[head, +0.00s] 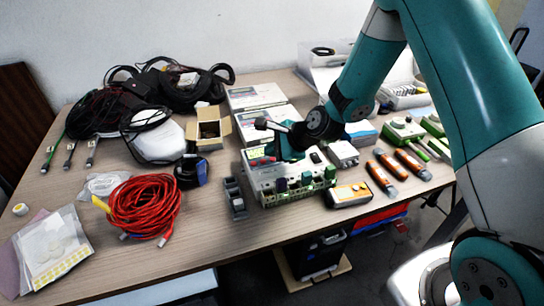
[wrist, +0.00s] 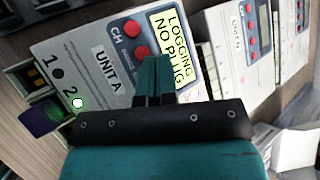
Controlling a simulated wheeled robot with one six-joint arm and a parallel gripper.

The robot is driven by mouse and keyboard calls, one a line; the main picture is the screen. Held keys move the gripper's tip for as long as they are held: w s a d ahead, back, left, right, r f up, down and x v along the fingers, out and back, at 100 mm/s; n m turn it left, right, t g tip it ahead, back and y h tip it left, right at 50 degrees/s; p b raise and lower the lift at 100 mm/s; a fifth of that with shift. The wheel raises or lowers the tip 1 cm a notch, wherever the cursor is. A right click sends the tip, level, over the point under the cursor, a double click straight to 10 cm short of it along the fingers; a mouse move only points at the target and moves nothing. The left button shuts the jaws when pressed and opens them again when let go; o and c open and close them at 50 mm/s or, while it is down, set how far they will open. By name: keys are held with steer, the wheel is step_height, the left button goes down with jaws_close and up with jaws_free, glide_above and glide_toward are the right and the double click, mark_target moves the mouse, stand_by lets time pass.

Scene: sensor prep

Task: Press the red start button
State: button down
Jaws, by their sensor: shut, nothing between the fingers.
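Unit A (wrist: 90,100) is a pale logger box in the wrist view, and it also shows in the head view (head: 262,172), partly behind my gripper. Its lit yellow-green screen (wrist: 172,35) reads "LOGGING NO PLUG". Two red buttons sit beside the screen: one (wrist: 132,28) near the "CH" label, the other (wrist: 141,52) right beside my fingertips. My gripper (wrist: 153,62) is shut and empty, pointing down at the panel. It shows in the head view (head: 288,153) over the box. I cannot tell whether it touches a button. A light (wrist: 77,103) glows by port 2.
A similar logger (wrist: 232,45) stands beside Unit A. A purple plug (wrist: 40,118) is at its port edge.

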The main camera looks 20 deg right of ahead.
mark_target(272, 160)
steer(key=shift+r, duration=0.35)
step_height(272, 160, up, 5)
steer(key=p, duration=0.5)
steer(key=shift+r, duration=0.1)
stand_by(0.6)
